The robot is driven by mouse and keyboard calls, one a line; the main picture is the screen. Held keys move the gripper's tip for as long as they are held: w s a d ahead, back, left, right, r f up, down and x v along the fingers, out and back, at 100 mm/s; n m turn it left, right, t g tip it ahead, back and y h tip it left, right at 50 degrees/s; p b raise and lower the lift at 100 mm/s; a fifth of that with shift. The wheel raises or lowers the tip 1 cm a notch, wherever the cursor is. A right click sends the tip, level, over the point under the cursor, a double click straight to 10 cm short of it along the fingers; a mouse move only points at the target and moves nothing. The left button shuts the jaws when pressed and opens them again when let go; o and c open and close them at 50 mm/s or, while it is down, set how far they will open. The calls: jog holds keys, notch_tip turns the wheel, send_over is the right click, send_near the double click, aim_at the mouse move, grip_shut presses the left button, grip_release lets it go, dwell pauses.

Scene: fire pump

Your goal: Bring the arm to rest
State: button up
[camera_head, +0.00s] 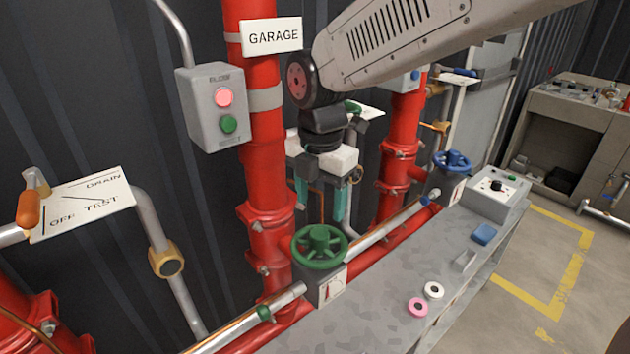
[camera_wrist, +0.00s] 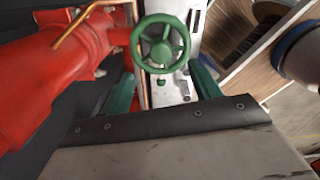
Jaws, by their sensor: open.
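My gripper (camera_head: 321,210) hangs below my pale arm link in the head view, its two teal fingers pointing down and apart. It is open, with nothing between the fingers. It is in front of the dark wall, just above a green handwheel (camera_head: 319,247) in the picture. In the wrist view the open fingers of my gripper (camera_wrist: 162,78) point toward the green handwheel (camera_wrist: 160,44), which shows beyond the fingertips. The wheel looks apart from the fingers; the exact gap cannot be told.
Red pipes (camera_head: 265,170) rise close to my gripper, one behind a GARAGE sign (camera_head: 271,36). A grey button box (camera_head: 212,105) is at left. A grey bench (camera_head: 375,300) holds pink and white rings. Marked floor (camera_head: 545,265) at right is open.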

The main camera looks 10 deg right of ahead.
jog(key=m, duration=0.2)
jog(key=shift+s+d+f+m, duration=0.15)
jog(key=shift+s+m, duration=0.1)
jog(key=shift+m, duration=0.05)
jog(key=s+m, duration=0.1)
jog(key=d+m, duration=0.1)
jog(key=m, duration=0.1)
jog(key=s+d+m, duration=0.1)
jog(key=shift+s+f+m+g, duration=0.3)
jog(key=shift+s+g, duration=0.05)
jog(key=shift+g, duration=0.05)
jog(key=s+d+r+m+t, duration=0.1)
jog(key=s+d+r+m, duration=0.1)
jog(key=s+d+m, duration=0.6)
jog(key=s+d+r+m+t, duration=0.1)
jog(key=s+d+r+m, duration=0.1)
jog(key=s+d+m, duration=0.6)
jog(key=d+m, duration=0.2)
jog(key=m, duration=0.2)
jog(key=shift+s+d, duration=0.3)
